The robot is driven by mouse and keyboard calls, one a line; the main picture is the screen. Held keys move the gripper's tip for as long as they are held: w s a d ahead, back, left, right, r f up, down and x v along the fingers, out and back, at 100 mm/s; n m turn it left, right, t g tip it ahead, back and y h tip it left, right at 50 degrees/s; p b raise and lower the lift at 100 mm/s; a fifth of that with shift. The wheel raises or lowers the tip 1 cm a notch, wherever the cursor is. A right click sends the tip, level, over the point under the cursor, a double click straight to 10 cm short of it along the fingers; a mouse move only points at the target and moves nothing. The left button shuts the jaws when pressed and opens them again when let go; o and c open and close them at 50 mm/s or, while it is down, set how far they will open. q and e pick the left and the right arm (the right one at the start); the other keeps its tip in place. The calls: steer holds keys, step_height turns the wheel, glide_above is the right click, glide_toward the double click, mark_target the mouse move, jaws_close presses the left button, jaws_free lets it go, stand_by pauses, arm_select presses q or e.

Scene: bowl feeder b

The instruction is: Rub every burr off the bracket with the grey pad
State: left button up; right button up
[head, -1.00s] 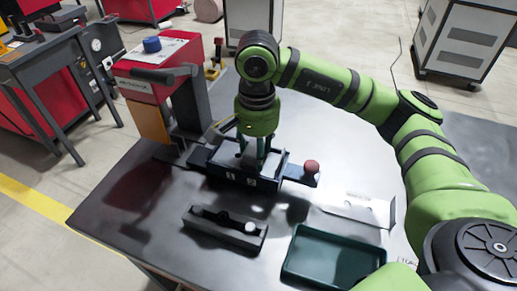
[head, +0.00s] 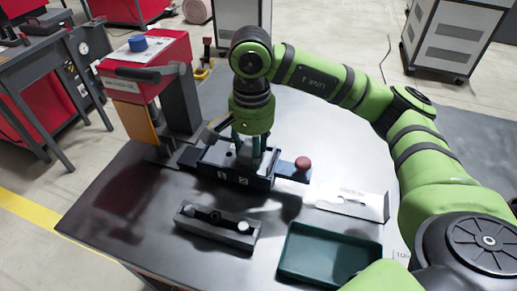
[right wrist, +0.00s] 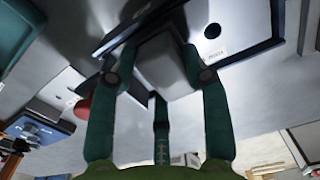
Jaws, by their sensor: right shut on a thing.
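My right gripper (head: 249,150) points down over a dark blue clamp fixture (head: 235,179) on the table. In the right wrist view its green fingers (right wrist: 162,72) are shut on a grey block, the grey pad (right wrist: 165,62). A light grey plate (head: 214,154), which looks like the bracket, lies in the fixture. The right wrist view shows this plate (right wrist: 245,32) with a round dark hole and a small label. The pad is over or against the plate; contact cannot be told. Burrs cannot be made out. My left gripper is out of view.
A red knob (head: 303,163) stands at the fixture's right end. In front are a dark holder block (head: 190,220) and a green tray (head: 290,268). A pale bent sheet (head: 350,205) lies right. A red machine (head: 145,85) stands behind left. The front left table is clear.

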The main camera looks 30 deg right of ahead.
steer(key=shift+w+a, duration=0.35)
steer(key=shift+s+d, duration=0.1)
steer(key=shift+s+d+f+b, duration=0.1)
steer(key=shift+s+d+b, duration=0.2)
steer(key=shift+d, duration=0.05)
steer(key=shift+s+d, duration=0.4)
steer(key=shift+s, duration=0.15)
steer(key=shift+w+a, duration=0.85)
steer(key=shift+w, duration=0.1)
